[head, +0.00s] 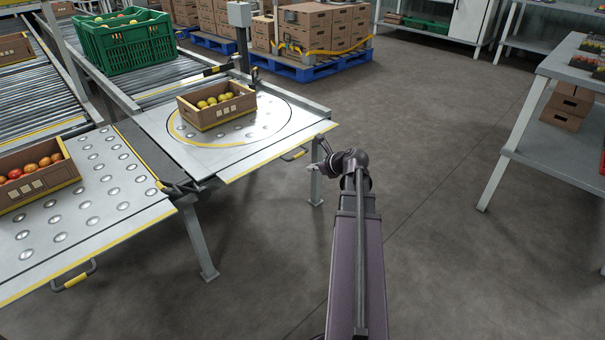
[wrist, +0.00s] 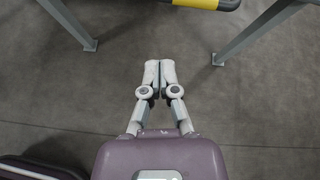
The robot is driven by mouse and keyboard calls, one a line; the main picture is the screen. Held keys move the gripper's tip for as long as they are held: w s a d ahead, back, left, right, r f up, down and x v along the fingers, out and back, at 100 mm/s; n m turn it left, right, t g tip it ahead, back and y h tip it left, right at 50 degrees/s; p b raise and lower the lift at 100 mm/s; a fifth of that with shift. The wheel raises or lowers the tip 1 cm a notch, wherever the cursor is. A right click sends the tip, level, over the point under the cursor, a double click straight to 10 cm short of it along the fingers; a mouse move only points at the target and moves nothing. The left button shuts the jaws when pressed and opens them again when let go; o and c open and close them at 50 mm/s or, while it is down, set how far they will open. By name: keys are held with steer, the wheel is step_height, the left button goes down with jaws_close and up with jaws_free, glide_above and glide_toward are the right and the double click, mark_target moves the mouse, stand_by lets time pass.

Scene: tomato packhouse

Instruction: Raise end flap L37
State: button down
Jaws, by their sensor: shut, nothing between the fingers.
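Two level metal end sections with yellow edging and a handle finish the conveyor lines; I can read no L37 label on either. The right section (head: 275,147) has a ringed ball plate and a handle (head: 295,154) below its front edge. The left section (head: 110,212) has studs and a yellow-and-black handle (head: 75,276). My gripper (head: 313,167) is off the right section's front corner, beside its leg. In the wrist view my gripper (wrist: 160,72) has its fingers together, empty, above bare floor. A yellow-and-dark bar (wrist: 205,3) crosses that view's top edge, apart from the fingers.
A box of yellow tomatoes (head: 216,113) sits on the right section, and a box of red tomatoes (head: 36,185) on the left. A green crate (head: 128,48) stands behind. Table legs (head: 199,245) are obstacles. Floor (head: 440,220) to the right is clear.

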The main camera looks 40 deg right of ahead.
mark_target(289, 150)
steer(key=d+f+m, duration=0.1)
steer(key=s+d+m+b, duration=0.1)
steer(key=d, duration=0.1)
steer(key=shift+f+t+h+b, duration=0.3)
steer(key=shift+f+t+h, duration=0.1)
steer(key=d+b+x, duration=0.1)
steer(key=b+x, duration=0.4)
steer(key=x, duration=0.5)
steer(key=shift+w+a+r+p, duration=0.1)
steer(key=shift+a+r+p, duration=0.1)
steer(key=shift+r+p, duration=0.45)
steer(key=shift+w+a+r+p, duration=0.15)
steer(key=shift+r+p, duration=0.5)
steer(key=shift+w+a+r+p, duration=0.1)
steer(key=shift+a+r+p, duration=0.1)
steer(key=shift+r+p, duration=0.45)
steer(key=shift+s+d+r, duration=0.1)
steer(key=shift+d, duration=0.05)
